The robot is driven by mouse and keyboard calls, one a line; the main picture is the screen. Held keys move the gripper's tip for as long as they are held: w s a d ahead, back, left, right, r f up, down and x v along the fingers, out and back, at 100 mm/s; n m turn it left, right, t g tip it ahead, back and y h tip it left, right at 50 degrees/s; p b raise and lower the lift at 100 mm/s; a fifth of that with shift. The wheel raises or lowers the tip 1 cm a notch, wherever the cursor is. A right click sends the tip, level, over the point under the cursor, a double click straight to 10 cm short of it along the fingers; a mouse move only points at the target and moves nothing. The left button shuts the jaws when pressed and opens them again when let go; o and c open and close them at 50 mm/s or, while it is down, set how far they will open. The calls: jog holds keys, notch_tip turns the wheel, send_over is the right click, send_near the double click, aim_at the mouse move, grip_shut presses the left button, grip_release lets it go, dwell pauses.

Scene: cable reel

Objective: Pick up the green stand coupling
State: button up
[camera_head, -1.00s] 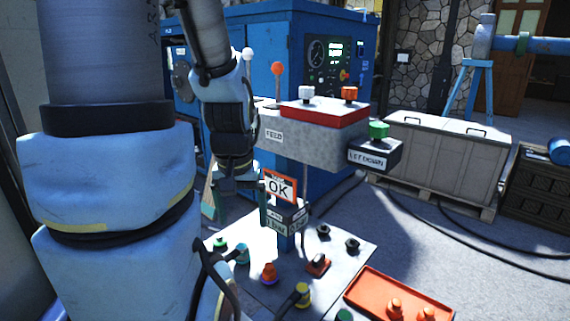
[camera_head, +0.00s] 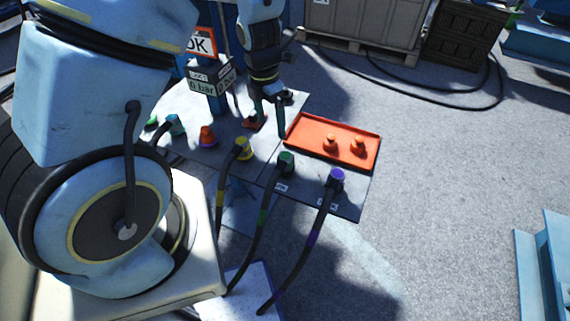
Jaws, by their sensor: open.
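A green coupling (camera_head: 286,159) sits upright near the front of the grey table (camera_head: 310,180), with a black hose marked with a green band running down from it. A smaller green piece (camera_head: 152,121) shows at the table's left, partly hidden by my arm. I cannot tell from the picture which one the task calls the stand coupling. My gripper (camera_head: 269,119) is open, pointing down behind the front green coupling and apart from it. It is close to the left edge of the red tray.
The red tray (camera_head: 305,122) holds two orange pieces (camera_head: 357,146). A yellow coupling (camera_head: 242,147) and a purple coupling (camera_head: 336,178) with hoses flank the front green one. An orange-red cone-shaped piece (camera_head: 207,136) stands further left.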

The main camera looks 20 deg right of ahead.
aim_at(285, 156)
jog(key=d+f+n, duration=0.2)
jog(key=f+n, duration=0.1)
jog(key=d+f+n, duration=0.1)
jog(key=f, duration=0.1)
jog(key=shift+s+d+n+t+y+b, duration=0.3)
jog(key=shift+s+d+n, duration=0.05)
jog(key=shift+s+n, duration=0.05)
jog(key=shift+d+f, duration=0.1)
jog(key=shift+f, duration=0.2)
notch_tip(285, 156, down, 10)
jog(key=shift+w+f+b, duration=0.1)
jog(key=shift+f+b, duration=0.05)
jog(key=shift+b, duration=0.85)
jog(key=shift+c, duration=0.4)
grip_shut()
